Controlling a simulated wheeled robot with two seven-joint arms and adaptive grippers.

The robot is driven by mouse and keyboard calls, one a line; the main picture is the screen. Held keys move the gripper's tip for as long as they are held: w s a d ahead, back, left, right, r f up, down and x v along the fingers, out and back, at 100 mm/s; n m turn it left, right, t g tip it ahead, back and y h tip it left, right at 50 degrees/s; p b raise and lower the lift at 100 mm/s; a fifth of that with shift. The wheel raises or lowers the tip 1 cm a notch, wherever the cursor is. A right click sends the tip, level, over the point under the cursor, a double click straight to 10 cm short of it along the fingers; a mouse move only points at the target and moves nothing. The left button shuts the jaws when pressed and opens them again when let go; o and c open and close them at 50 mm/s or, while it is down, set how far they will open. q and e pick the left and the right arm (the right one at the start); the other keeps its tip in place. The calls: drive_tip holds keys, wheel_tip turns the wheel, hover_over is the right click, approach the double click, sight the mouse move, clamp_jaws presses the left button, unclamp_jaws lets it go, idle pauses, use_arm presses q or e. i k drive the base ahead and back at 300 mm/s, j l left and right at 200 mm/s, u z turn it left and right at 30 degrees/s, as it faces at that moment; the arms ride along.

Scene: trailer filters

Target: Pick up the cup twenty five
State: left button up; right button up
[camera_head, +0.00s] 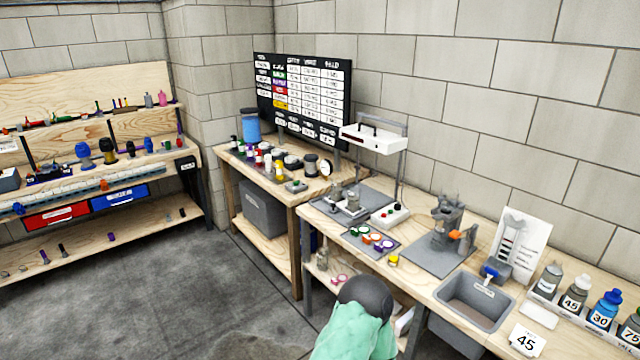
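I cannot make out a cup marked twenty five. At the right, a row of labelled bottles stands in a pale holder on the wooden bench (470,255). The leftmost grey bottle (549,280) has a label too small to read for certain. Beside it are a grey bottle marked 45 (575,292), a blue bottle marked 30 (605,309) and, cut by the frame edge, a bottle that seems marked 75 (631,327). A white card marked 45 (527,341) is at the bench front. Neither of my grippers is in view.
A grey sink (474,300) is set in the bench, with a grey mat and device (445,232) behind left. Small coloured-lidded pots (372,240) lie further left. A dark rounded top over mint-green material (355,335), unidentified, stands in front. Clear floor (200,290) lies left.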

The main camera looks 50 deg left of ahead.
sight(394, 259)
drive_tip(key=j+u, duration=0.1)
drive_tip(key=j, duration=1.4)
drive_tip(key=j+u, duration=0.15)
drive_tip(key=j, duration=0.55)
drive_tip(key=i+j+u, duration=0.1)
drive_tip(key=j, duration=0.65)
drive_tip(key=i+j, duration=0.15)
drive_tip(key=j, duration=0.55)
drive_tip(key=k+j+u, duration=0.05)
